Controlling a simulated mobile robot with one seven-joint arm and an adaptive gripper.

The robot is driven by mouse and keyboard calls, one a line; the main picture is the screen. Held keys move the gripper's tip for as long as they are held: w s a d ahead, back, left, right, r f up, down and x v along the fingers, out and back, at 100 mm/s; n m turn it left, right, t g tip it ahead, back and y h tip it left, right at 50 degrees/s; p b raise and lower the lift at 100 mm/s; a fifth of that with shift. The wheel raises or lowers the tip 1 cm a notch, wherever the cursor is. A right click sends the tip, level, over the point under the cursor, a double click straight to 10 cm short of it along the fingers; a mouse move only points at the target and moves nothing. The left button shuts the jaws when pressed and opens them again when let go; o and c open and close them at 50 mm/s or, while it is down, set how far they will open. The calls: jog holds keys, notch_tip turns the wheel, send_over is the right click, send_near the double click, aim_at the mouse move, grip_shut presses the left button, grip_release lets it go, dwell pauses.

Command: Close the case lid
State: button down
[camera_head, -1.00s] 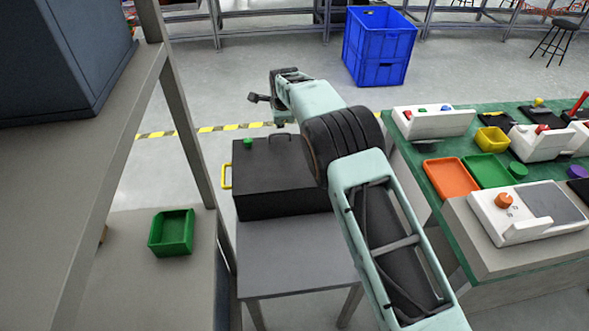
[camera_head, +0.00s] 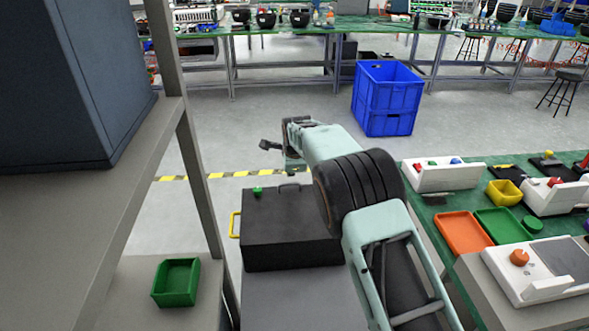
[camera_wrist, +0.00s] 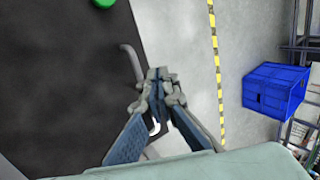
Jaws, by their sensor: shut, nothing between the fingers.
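The black case (camera_head: 292,232) sits on a grey stand, with a yellow handle (camera_head: 234,224) on its left side. Its dark lid (camera_head: 285,208) looks flat on top, with a green knob (camera_head: 257,190) near the far left corner; a small gap at the seam cannot be ruled out. In the wrist view the lid (camera_wrist: 60,80) fills the left side. A grey bar handle (camera_wrist: 131,62) stands at its edge. My gripper (camera_wrist: 158,76) is shut and empty, close to that bar; contact cannot be told. My arm hides the case's right side in the head view.
A green-topped bench (camera_head: 432,205) with trays and devices stands at right. A shelf frame (camera_head: 190,160) and a green bin (camera_head: 176,282) are at left. A blue crate stack (camera_head: 387,95) stands on the floor behind, beyond open floor.

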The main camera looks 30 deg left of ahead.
jog(key=v, duration=0.8)
jog(key=shift+d+r, duration=0.2)
jog(key=shift+r, duration=0.1)
jog(key=shift+s, duration=0.15)
